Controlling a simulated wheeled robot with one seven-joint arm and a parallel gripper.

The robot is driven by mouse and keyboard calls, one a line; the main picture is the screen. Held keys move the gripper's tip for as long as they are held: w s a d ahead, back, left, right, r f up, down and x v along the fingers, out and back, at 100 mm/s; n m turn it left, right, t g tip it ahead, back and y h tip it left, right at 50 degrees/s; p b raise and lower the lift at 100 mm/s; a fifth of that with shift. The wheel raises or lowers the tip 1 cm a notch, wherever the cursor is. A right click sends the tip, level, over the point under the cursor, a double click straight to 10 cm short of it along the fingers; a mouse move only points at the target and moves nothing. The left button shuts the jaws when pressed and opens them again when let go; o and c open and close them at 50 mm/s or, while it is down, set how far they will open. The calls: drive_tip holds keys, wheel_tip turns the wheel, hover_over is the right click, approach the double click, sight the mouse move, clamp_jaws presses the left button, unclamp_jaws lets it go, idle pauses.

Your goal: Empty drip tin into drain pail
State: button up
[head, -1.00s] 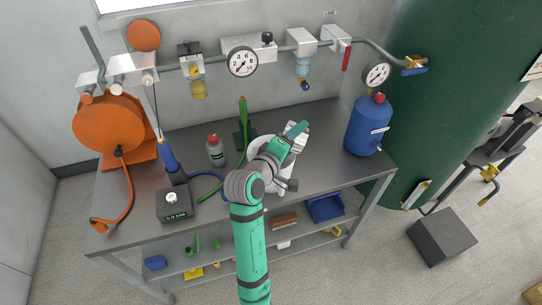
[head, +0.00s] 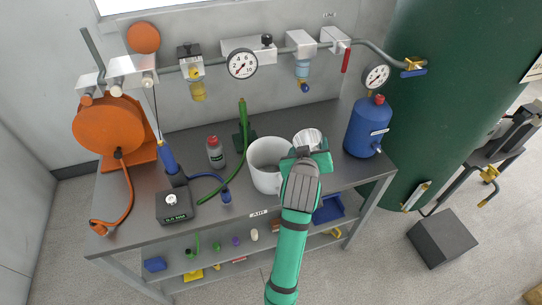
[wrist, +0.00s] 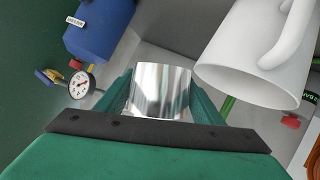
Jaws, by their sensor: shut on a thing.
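The drip tin (head: 308,136) is a small shiny silver cup. My gripper (head: 308,152) is shut on it, above the bench to the right of the pail. In the wrist view the tin (wrist: 161,92) sits between the green fingers, its bright curved side showing; its inside is not visible there. In the head view the tin looks roughly upright, with its rim showing. The drain pail (head: 266,180) is a white open bucket standing on the bench, just left of my gripper. The pail (wrist: 235,70) also shows at upper right in the wrist view, apart from the tin.
A blue tank (head: 367,128) with a gauge (head: 377,75) stands right of the tin. A pipe with regulators runs along the wall behind.

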drive_tip(key=shift+s+d+f+m+y, duration=0.15)
drive_tip(key=shift+d+f+m+y, duration=0.25)
drive_tip(key=shift+d+m, duration=0.25)
drive_tip(key=shift+s+d+f+m+t+y+b, duration=0.1)
drive_tip(key=shift+d+f+m+y+b, duration=0.15)
drive_tip(key=shift+f, duration=0.15)
drive_tip(key=shift+d+f+m+t+y+b, duration=0.15)
drive_tip(key=shift+d+f+m, duration=0.1)
drive_tip(key=shift+f, duration=0.15)
drive_tip(key=shift+s+d+f+m+t+y+b, duration=0.15)
drive_tip(key=shift+f+m+y, duration=0.1)
drive_tip(key=shift+f, duration=0.15)
